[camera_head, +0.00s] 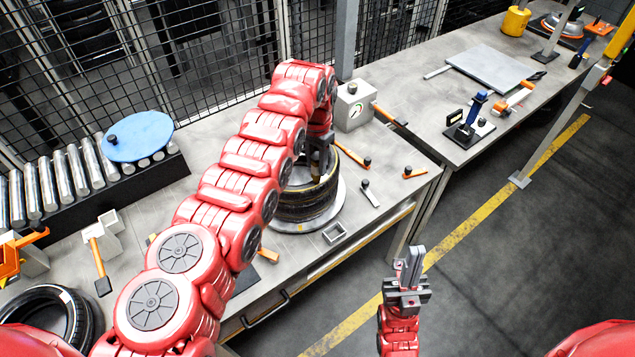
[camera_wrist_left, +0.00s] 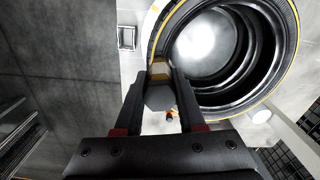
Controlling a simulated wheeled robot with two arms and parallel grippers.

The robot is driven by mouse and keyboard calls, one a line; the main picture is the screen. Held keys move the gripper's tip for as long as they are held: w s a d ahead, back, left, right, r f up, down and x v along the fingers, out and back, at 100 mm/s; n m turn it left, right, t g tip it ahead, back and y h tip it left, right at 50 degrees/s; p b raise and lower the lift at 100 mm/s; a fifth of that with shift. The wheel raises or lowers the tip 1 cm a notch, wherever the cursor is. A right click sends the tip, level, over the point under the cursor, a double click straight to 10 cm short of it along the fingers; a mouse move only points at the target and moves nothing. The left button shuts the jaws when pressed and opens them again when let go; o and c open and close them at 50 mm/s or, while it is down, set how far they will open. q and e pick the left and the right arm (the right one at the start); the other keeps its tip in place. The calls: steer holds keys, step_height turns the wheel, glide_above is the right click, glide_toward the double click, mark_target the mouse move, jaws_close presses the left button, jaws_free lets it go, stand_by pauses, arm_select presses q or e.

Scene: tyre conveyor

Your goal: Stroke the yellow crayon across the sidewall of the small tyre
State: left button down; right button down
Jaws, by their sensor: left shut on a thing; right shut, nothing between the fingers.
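The small tyre (camera_head: 298,205) lies flat on a round pale plate on the table, partly hidden by my left arm in the head view. In the left wrist view the tyre (camera_wrist_left: 272,98) shows its open middle and a thin yellow line around its edge. My left gripper (camera_head: 320,150) is above the tyre and shut on the crayon (camera_wrist_left: 160,94), which has a grey hexagonal end and a yellow part beyond it. The crayon's far end overlaps the tyre's sidewall in the wrist view; I cannot tell whether it touches. My right gripper (camera_head: 410,268) is shut and empty, away from the table.
A second tyre (camera_head: 45,318) lies at the lower left. A roller conveyor (camera_head: 75,180) with a blue disc (camera_head: 139,136) is at left. A gauge box (camera_head: 354,106), a small square tray (camera_head: 334,233) and several orange-handled tools surround the plate.

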arm_select(q)
steer(key=shift+a+f+b, duration=0.1)
steer(key=shift+f+b, duration=0.05)
steer(key=shift+b, duration=0.25)
steer(key=shift+w, duration=0.1)
steer(key=shift+s+p, duration=0.35)
steer(key=shift+s+d, duration=0.4)
steer(key=shift+d, duration=0.05)
steer(key=shift+w+a+b, duration=0.15)
steer(key=shift+w+b, duration=0.2)
steer(key=shift+b, duration=0.4)
